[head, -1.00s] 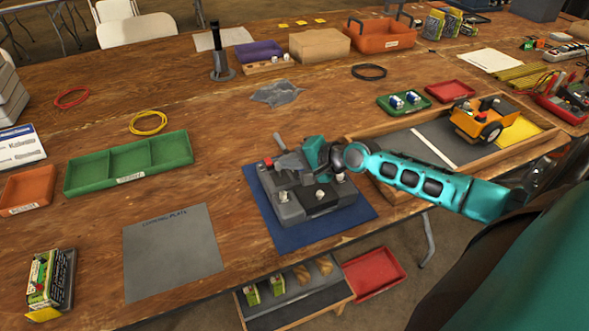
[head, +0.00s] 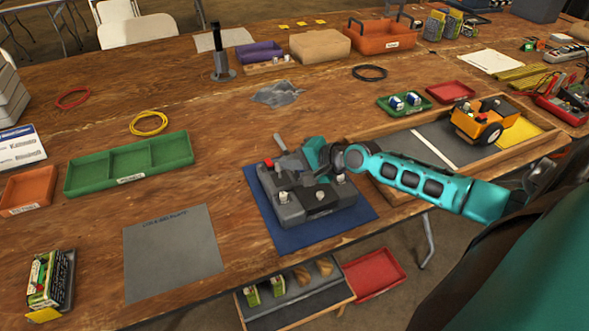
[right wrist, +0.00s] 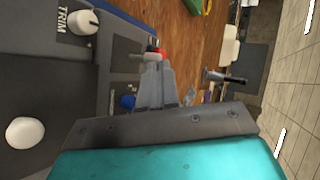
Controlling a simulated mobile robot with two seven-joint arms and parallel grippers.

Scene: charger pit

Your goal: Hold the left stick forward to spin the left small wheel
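A dark grey control box (head: 315,213) with pale knobs sits on a blue mat (head: 290,240). Its left stick (head: 279,141), a light grey rod, leans toward the far side of the table. It also shows in the right wrist view (right wrist: 145,57). My right gripper (head: 287,163) is over the box's far left part, its fingers together, fingertips right at the stick; contact cannot be told for sure. A red cap (head: 268,162) is just beyond the tips. The orange cart (head: 483,122) stands in a wooden-framed pit; one wheel (head: 493,134) faces me. My left gripper is out of view.
The right wrist view shows a TRIM knob (right wrist: 82,21) and a blue knob (right wrist: 128,101) close to the fingers. A green tray (head: 130,165) and a grey plate (head: 172,252) lie to the left. Grey cloth (head: 276,93) lies beyond the box.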

